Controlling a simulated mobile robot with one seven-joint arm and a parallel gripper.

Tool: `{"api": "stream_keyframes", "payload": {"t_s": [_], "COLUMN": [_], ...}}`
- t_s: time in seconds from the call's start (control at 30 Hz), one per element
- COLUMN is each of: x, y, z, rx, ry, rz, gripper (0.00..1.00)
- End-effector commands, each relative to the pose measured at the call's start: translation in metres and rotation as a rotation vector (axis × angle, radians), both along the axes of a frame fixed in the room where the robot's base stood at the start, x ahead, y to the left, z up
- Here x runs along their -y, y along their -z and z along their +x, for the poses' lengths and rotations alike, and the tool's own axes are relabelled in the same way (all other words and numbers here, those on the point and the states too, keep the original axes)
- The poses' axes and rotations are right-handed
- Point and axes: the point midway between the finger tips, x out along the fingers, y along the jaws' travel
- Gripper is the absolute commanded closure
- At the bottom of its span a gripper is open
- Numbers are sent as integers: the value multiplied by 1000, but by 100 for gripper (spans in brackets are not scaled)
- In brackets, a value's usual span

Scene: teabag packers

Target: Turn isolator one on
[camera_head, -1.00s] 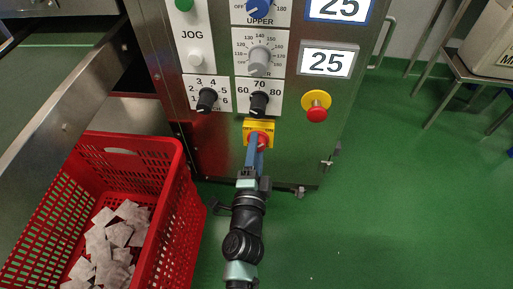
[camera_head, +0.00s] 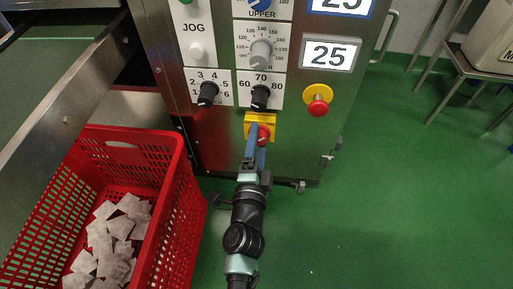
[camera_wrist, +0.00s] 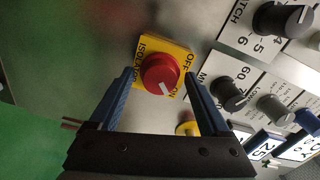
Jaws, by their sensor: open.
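The isolator is a red round knob (camera_head: 263,134) on a yellow plate (camera_head: 251,122), low on the steel control panel. In the wrist view the red knob (camera_wrist: 158,70) shows a white mark pointing down and right, towards the ON lettering. The yellow plate (camera_wrist: 150,50) carries ISOLATOR, OFF and ON, partly covered by a finger. My gripper (camera_head: 257,145) is open in front of the knob. In the wrist view its blue fingers (camera_wrist: 159,76) lie on either side of the knob, with visible gaps. I cannot tell how far short of it the tips are.
Black dials (camera_head: 208,93) and (camera_head: 260,96) sit just above the isolator. A red emergency button (camera_head: 318,107) on yellow is to the right. A red crate (camera_head: 185,190) with teabags stands at the left. Green floor (camera_head: 400,190) is clear at the right.

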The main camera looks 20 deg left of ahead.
Motion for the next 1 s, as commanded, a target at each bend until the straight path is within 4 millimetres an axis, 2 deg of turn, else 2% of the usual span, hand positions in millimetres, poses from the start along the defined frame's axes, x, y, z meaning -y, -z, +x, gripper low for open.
{"api": "stream_keyframes", "payload": {"t_s": [0.17, 0.7, 0.83, 1.0], "x": [4, 29, 33, 36], "y": [2, 0, 0, 0], "z": [-13, -105, -118, -124], "rx": [-2, -3, -3, 0], "ry": [0, -3, -2, 0], "rz": [-1, -2, -1, 1], "gripper": [19, 19, 19, 19]}}
